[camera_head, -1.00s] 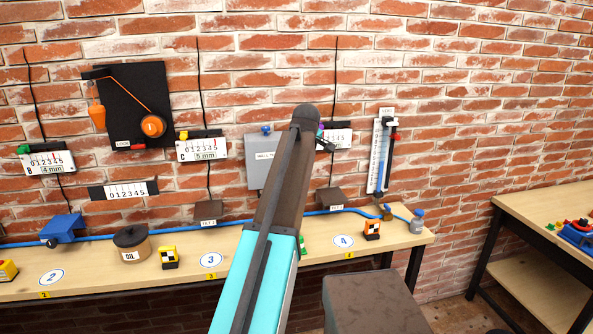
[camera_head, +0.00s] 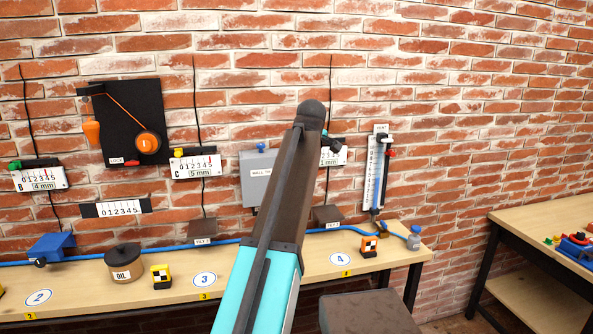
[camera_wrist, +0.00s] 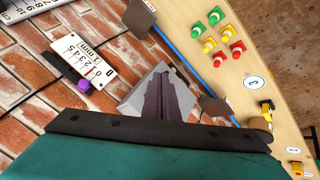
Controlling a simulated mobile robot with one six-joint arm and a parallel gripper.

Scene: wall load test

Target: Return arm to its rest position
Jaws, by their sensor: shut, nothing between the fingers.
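My arm (camera_head: 285,195) rises through the middle of the head view, in front of the bench and the brick wall. Its far end hides most of my gripper there; a small dark part shows beside it. In the wrist view my gripper (camera_wrist: 166,78) shows as two dark fingers lying together, with nothing between them. A grey box (camera_wrist: 138,98) lies behind the fingers in that view; whether they touch it cannot be told. The grey wall box (camera_head: 254,180) in the head view is partly hidden by my arm.
The wooden bench (camera_head: 110,291) carries an oil pot (camera_head: 124,265), small marked blocks and a blue hose. Gauges, including one reading 1 mm (camera_wrist: 82,60), hang on the wall. Several coloured knobs (camera_wrist: 222,38) stand on the bench. A second table (camera_head: 545,222) stands at right.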

